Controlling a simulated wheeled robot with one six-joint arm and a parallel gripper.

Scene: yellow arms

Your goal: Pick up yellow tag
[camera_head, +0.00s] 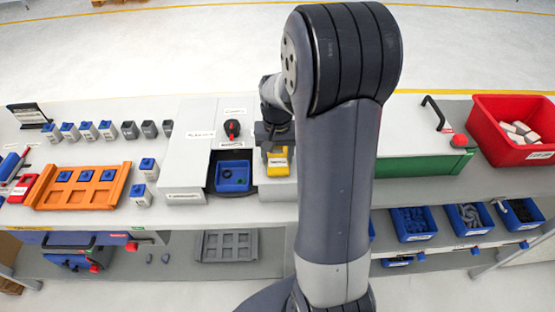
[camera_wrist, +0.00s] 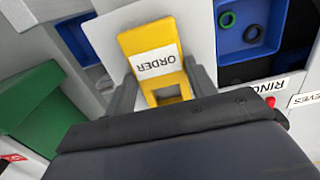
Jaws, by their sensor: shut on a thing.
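The yellow tag (camera_wrist: 151,52) carries a white label reading "ORDER" and has an open window near its lower end in the wrist view. My gripper (camera_wrist: 160,95) is shut on it, with one grey finger on each side. In the head view the yellow tag (camera_head: 278,161) shows below my gripper (camera_head: 275,145), over the light worktop just right of the blue bin. My arm covers part of the bench there. I cannot tell whether the tag still touches the surface.
A blue bin (camera_head: 233,176) with rings sits left of the tag. A green-fronted box (camera_head: 425,165) and a red crate (camera_head: 512,128) stand to the right. An orange tray (camera_head: 82,187) and several blue-topped blocks stand at the left.

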